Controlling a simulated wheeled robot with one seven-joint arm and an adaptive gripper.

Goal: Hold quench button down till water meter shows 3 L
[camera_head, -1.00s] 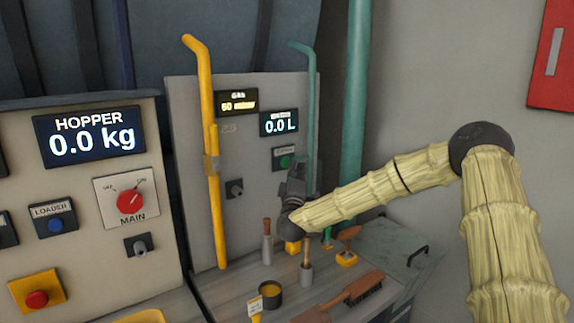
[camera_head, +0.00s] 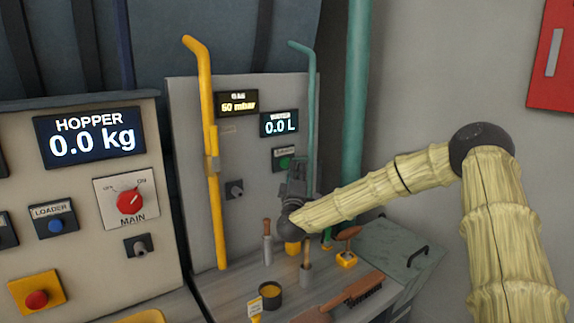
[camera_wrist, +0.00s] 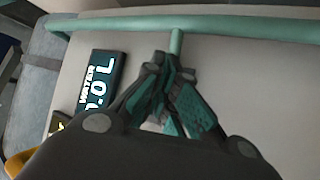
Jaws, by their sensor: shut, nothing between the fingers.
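The green quench button (camera_head: 284,162) sits in a dark housing on the grey panel, under the water meter (camera_head: 279,123). The meter reads 0.0 L and also shows in the wrist view (camera_wrist: 99,84). My gripper (camera_head: 297,166) is shut and empty, with its fingers pointing up just right of and below the button. In the wrist view my gripper (camera_wrist: 158,66) has its fingertips together, near the green pipe's short branch. The button is hidden there, and I cannot tell whether the fingers touch its housing.
A yellow pipe (camera_head: 210,150) and a thin green pipe (camera_head: 310,110) run up the panel beside the button. A gas display (camera_head: 237,103) reads 60 mbar. Below are a brush (camera_head: 362,288), a dark cup (camera_head: 271,295) and wooden-handled tools on the bench. The hopper panel (camera_head: 90,220) stands left.

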